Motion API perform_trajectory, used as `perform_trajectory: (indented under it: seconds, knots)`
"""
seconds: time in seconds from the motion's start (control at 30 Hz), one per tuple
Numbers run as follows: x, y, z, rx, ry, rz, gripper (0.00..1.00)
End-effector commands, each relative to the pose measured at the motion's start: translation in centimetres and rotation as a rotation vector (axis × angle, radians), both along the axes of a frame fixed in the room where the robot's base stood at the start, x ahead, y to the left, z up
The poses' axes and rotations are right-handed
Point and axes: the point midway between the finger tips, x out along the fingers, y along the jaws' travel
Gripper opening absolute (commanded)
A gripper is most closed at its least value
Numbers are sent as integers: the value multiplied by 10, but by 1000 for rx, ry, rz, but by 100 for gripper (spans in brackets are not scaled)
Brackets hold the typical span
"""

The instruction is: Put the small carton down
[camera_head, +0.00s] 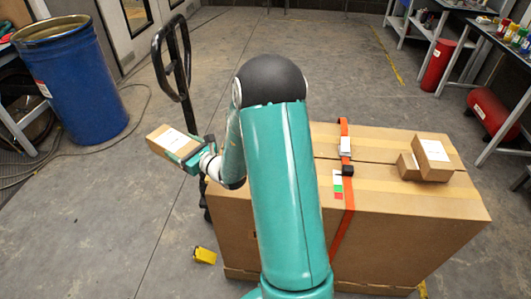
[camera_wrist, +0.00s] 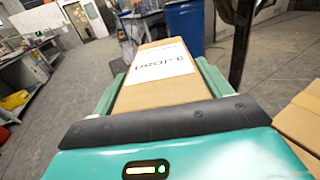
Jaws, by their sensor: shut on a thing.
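The small carton (camera_head: 172,143) is brown with a white label, and my gripper (camera_head: 188,155) is shut on it. In the head view it is held up left of the large carton, in front of the pallet jack's handle. In the wrist view the small carton (camera_wrist: 165,75) lies between the two green fingers of my gripper (camera_wrist: 160,85), its label facing up. The small carton touches nothing else that I can see. My arm hides part of the large carton (camera_head: 400,240).
Two small boxes (camera_head: 432,150) sit on the large carton, which an orange strap (camera_head: 345,190) crosses. A black pallet jack handle (camera_head: 172,55) stands behind my gripper. A blue drum (camera_head: 75,85) is at left. A yellow object (camera_head: 204,256) lies on the floor. Floor at lower left is clear.

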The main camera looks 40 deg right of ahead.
Motion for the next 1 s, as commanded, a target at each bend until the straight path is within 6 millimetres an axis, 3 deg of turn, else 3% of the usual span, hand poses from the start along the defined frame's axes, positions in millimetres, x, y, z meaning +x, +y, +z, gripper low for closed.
perform_trajectory:
  seconds: [0.03, 0.2, 0.37, 0.5, 0.7, 0.8, 0.9, 1.0]
  knots:
    - [-12, -32, 3, -4, -3, -31, 40]
    - [-63, -119, 8, -3, -2, -102, 40]
    - [-124, -191, 13, -2, -1, -166, 40]
    - [-185, -242, 18, -3, 0, -222, 40]
    - [-266, -288, 24, -2, -1, -285, 40]
    - [-290, -297, 26, -2, -1, -302, 40]
    - [-299, -300, 26, 0, -1, -309, 40]
    - [-293, -293, 21, 2, -2, -308, 40]
